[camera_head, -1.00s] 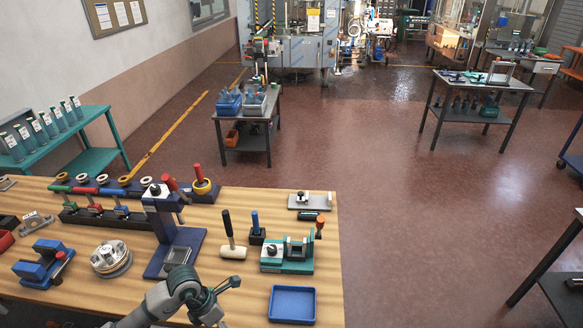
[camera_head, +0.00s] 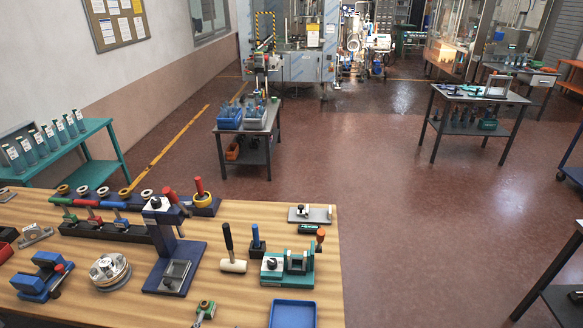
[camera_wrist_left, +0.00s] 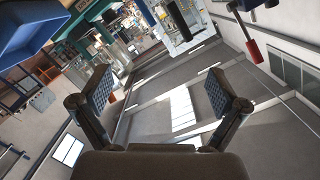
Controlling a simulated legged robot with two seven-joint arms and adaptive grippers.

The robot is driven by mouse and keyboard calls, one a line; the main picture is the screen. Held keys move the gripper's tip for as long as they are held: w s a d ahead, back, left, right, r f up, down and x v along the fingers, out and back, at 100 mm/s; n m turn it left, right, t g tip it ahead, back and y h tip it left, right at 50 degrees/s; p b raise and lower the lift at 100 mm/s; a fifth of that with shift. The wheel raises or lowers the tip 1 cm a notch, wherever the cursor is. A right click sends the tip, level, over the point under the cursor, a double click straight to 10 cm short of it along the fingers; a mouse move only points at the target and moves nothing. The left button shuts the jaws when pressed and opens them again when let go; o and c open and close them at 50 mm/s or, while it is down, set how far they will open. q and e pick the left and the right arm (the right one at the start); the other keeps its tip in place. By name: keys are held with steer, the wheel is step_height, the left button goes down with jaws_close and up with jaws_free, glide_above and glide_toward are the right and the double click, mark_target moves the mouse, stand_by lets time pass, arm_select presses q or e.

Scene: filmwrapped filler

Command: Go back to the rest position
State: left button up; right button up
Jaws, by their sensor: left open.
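My left gripper (camera_wrist_left: 162,90) is open in the left wrist view. Its two padded fingers stand wide apart with nothing between them. The rest of that arm is out of the frame. My right gripper is in neither view.
The wooden table (camera_head: 235,288) holds the blue tray (camera_head: 293,313), a dark blue press stand (camera_head: 180,252), a white-headed mallet (camera_head: 233,265), a green fixture (camera_head: 288,268) and a round metal part (camera_head: 110,271). Open floor (camera_head: 400,225) lies to the right.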

arm_select(q)
steer(key=s+a+f+n+g, duration=0.3)
steer(key=s+f+n+g, duration=0.2)
steer(key=s+f+g, duration=1.2)
steer(key=s+f+t, duration=0.2)
steer(key=s+f, duration=0.1)
steer(key=f, duration=1)
steer(key=s+f+t, duration=0.1)
steer(key=s+f, duration=0.2)
steer(key=f, duration=0.9)
steer(key=s+a+f+g, duration=0.1)
steer(key=s+a+f, duration=0.2)
steer(key=s+f, duration=1.5)
steer(key=shift+s+f, duration=0.2)
steer(key=shift+f, duration=0.55)
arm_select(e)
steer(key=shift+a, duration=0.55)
